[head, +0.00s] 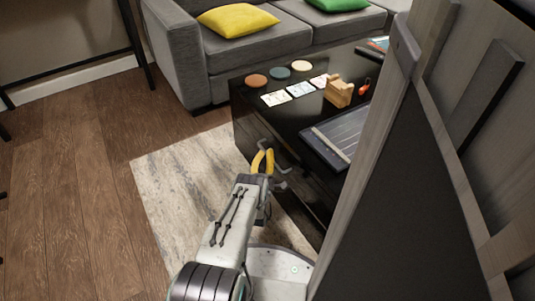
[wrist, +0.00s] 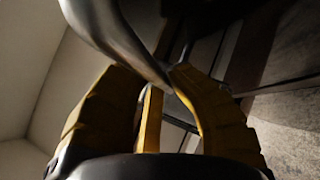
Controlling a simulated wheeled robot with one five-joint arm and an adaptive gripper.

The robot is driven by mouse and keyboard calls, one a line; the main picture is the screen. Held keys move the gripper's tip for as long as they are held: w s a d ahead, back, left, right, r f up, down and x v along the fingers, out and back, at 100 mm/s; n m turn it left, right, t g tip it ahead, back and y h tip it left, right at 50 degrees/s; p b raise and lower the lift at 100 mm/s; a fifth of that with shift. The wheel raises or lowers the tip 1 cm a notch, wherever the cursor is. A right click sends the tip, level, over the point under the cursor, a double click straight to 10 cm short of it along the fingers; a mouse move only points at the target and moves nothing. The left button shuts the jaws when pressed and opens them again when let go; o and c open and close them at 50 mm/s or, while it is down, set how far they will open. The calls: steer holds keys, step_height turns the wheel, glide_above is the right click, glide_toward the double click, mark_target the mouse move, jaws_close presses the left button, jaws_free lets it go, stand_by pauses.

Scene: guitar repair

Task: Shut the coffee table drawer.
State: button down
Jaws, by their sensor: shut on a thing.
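The black coffee table (head: 245,112) stands in the middle of the head view, with its dark drawer side facing my arm. My gripper (head: 263,160) with yellow fingers is at that side, shut on a metal drawer handle. In the wrist view, the curved silver handle (wrist: 118,38) runs down between the yellow fingers of my gripper (wrist: 160,95). The drawer front is dark and partly hidden by my gripper. I cannot tell how far the drawer stands out.
Coasters, cards, a wooden holder (head: 338,92) and a dark tablet-like panel (head: 335,135) lie on the tabletop. A grey sofa (head: 240,50) stands behind. A large wooden-framed panel (head: 400,200) blocks the right. A rug (head: 180,185) and open wood floor lie left.

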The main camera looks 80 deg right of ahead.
steer(key=shift+s+d+r, duration=0.15)
steer(key=shift+r, duration=0.2)
steer(key=c, duration=1.6)
jaws_free()
steer(key=o, duration=0.5)
steer(key=shift+f, duration=0.25)
